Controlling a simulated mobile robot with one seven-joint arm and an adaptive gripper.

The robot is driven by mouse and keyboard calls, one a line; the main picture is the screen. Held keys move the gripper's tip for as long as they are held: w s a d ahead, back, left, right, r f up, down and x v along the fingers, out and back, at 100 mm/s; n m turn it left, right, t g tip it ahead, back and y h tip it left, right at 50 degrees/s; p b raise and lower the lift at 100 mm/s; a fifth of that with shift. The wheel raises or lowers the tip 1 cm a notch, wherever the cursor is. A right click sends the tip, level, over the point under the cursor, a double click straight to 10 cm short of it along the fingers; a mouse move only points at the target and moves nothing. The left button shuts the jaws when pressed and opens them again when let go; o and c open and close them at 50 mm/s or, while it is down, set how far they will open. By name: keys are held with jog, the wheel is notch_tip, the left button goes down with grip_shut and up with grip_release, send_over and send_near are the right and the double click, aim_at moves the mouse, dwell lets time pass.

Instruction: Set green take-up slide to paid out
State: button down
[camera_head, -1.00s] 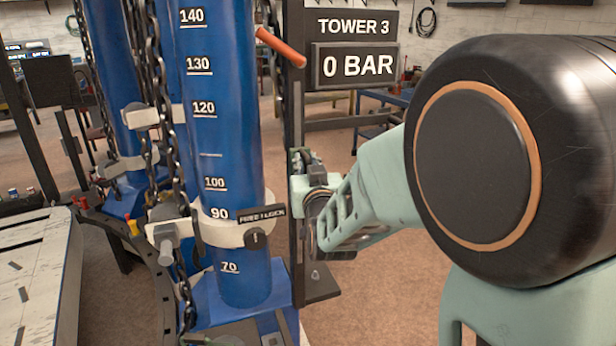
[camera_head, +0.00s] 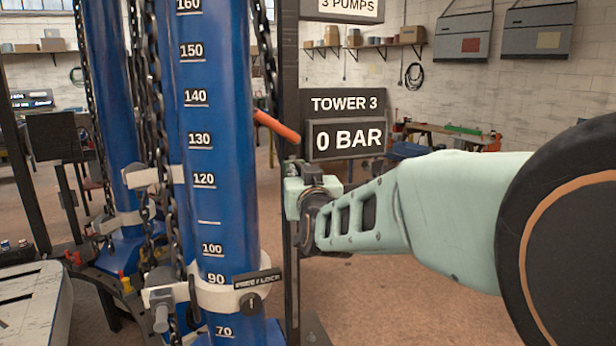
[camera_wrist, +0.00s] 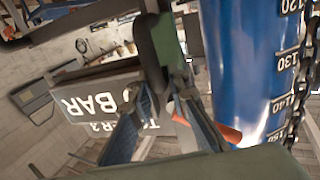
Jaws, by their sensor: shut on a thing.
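The green take-up slide shows in the wrist view as a dark green block (camera_wrist: 166,42) between my fingertips. In the head view it is mostly hidden by my gripper, beside the dark upright post (camera_head: 291,270) right of the blue cylinder. My gripper (camera_head: 308,172) is at that post, about level with the 120 mark, below the orange-red lever. In the wrist view my gripper (camera_wrist: 164,85) has its fingers on either side of the green block, shut on it. Words for the slide's positions cannot be read.
The blue graduated cylinder (camera_head: 215,120) stands just left of my gripper, with black chains (camera_head: 150,120) along it. An orange-red lever (camera_head: 277,127) sticks out above. The TOWER 3 display (camera_head: 348,138) reads 0 BAR. The floor right of the post is open.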

jog(key=shift+w+d+r, duration=0.1)
jog(key=shift+d+r, duration=0.25)
jog(key=shift+r, duration=0.15)
jog(key=c, duration=1.9)
grip_release()
jog(key=shift+d, duration=0.1)
jog(key=shift+c, duration=0.2)
jog(key=shift+f, duration=0.1)
jog(key=shift+a+f, duration=0.2)
